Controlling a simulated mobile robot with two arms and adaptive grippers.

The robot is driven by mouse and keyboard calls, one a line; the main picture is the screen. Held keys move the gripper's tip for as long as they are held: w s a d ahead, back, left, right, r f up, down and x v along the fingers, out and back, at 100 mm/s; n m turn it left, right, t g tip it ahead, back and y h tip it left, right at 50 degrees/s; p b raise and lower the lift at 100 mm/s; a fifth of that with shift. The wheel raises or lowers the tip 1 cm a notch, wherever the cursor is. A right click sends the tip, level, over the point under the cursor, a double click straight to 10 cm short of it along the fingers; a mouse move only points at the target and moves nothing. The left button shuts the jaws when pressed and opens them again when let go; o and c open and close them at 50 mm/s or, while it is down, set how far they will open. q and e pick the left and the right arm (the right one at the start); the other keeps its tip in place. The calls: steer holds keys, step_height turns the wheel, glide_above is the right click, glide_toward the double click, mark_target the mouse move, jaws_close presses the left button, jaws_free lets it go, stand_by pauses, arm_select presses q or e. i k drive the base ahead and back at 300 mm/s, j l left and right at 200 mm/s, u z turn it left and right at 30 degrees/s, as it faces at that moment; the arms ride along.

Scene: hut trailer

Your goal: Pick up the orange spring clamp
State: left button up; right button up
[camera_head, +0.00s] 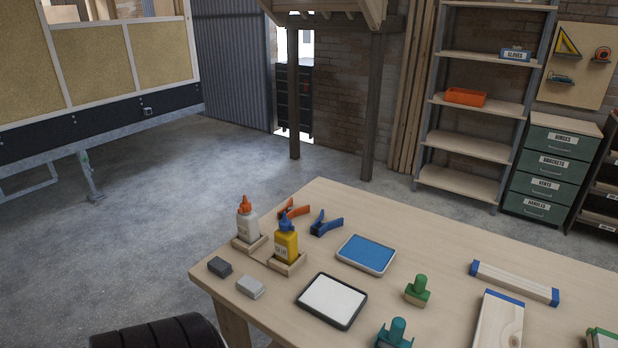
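The orange spring clamp (293,210) lies on the wooden workbench (440,240), near its far left corner. It sits just behind the two glue bottles, and the bottles partly hide it. A blue spring clamp (326,224) lies to its right, close by. Neither of my grippers shows in the head view.
A white glue bottle (247,222) and a yellow glue bottle (285,243) stand in wooden holders in front of the clamps. A blue pad (366,252), a white pad (331,300), two small blocks and green stamps (418,290) lie nearby. The bench's back middle is clear.

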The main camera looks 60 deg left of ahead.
mark_target(288, 207)
steer(key=u, duration=1.75)
